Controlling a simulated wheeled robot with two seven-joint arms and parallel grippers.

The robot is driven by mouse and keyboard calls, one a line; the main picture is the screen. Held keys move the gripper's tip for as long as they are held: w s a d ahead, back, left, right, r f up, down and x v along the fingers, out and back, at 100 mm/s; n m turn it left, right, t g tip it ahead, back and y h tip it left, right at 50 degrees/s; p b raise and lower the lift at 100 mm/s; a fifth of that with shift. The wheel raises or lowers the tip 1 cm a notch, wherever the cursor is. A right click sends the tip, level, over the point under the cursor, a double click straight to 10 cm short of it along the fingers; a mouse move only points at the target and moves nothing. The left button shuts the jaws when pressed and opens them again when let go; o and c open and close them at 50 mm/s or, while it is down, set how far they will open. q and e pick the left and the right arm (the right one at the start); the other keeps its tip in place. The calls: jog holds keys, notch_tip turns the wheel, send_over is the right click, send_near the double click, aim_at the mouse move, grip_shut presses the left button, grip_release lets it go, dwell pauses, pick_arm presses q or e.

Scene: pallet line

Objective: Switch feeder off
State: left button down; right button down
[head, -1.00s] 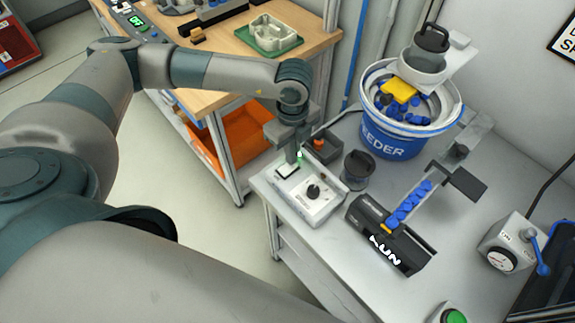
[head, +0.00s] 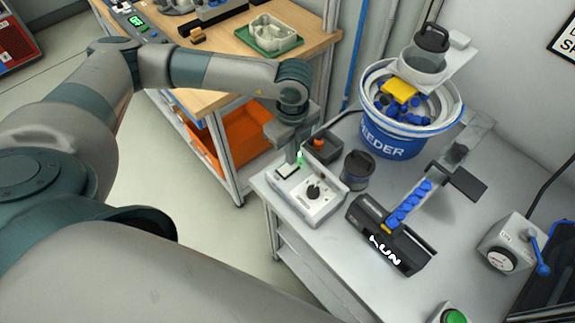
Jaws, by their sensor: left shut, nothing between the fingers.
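The feeder (head: 395,145) is a blue bowl with a pale rim and blue parts inside, at the upper right of the grey bench. A light grey control box (head: 318,205) stands at the bench's left corner. On its top are a rocker switch (head: 287,170), a black knob (head: 313,191) and a small lit green lamp (head: 300,157). My left gripper (head: 291,159) is shut and empty, pointing down just behind the rocker switch. I cannot tell whether its tips touch the box. My right gripper is out of view.
A dark container (head: 357,170) stands right of the box, and a small grey bin (head: 322,146) behind it. A black unit with a RUN display (head: 388,236) ends a chute of blue parts.

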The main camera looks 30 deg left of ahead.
pick_arm(q)
jog(key=shift+f+b, duration=0.65)
jog(key=shift+f, duration=0.1)
dwell(0.7)
jog(key=shift+r, duration=0.15)
notch_tip(320, 180, up, 7)
jog(key=p, duration=0.3)
jog(key=shift+p, duration=0.3)
dwell(0.3)
jog(key=shift+s, duration=0.1)
dwell(0.6)
